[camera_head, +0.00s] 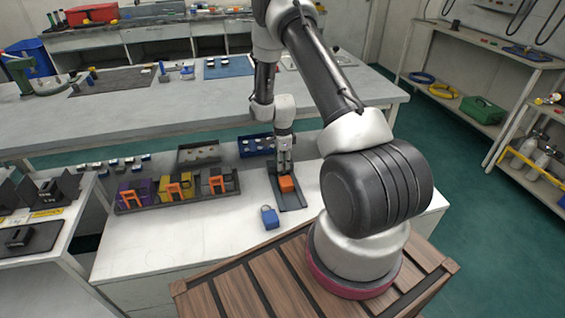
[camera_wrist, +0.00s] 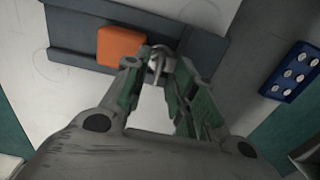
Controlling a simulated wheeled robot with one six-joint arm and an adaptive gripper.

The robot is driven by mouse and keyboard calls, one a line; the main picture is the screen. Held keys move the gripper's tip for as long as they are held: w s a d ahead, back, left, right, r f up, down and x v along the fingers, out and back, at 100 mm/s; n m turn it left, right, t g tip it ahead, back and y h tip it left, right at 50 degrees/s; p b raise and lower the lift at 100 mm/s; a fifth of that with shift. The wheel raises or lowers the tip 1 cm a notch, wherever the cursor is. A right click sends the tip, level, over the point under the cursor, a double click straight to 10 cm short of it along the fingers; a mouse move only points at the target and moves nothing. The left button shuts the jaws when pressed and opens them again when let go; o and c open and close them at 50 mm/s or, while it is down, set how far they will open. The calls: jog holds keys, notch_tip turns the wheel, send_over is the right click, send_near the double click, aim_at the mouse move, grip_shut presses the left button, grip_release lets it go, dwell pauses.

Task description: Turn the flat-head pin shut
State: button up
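An orange block (camera_head: 287,184) sits on a dark narrow panel (camera_head: 291,201) on the white bench; in the wrist view the block (camera_wrist: 122,46) is just left of my fingertips. A small pale metal piece, which looks like the flat-head pin (camera_wrist: 157,62), shows between my fingertips in the wrist view. My gripper (camera_head: 285,167) points down over the panel, close behind the orange block. In the wrist view my gripper (camera_wrist: 158,68) has its two fingers on either side of the metal piece, with a narrow gap. Whether they touch it, I cannot tell. The pin's lower part is hidden.
A blue padlock-shaped object (camera_head: 269,217) stands left of the panel. A rack with purple, yellow and grey units (camera_head: 178,188) is farther left. A blue tray with pale round pieces (camera_head: 257,146) is behind the panel. The bench front left is clear.

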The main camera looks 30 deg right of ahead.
notch_tip(320, 180, up, 12)
dwell(0.6)
dwell(0.4)
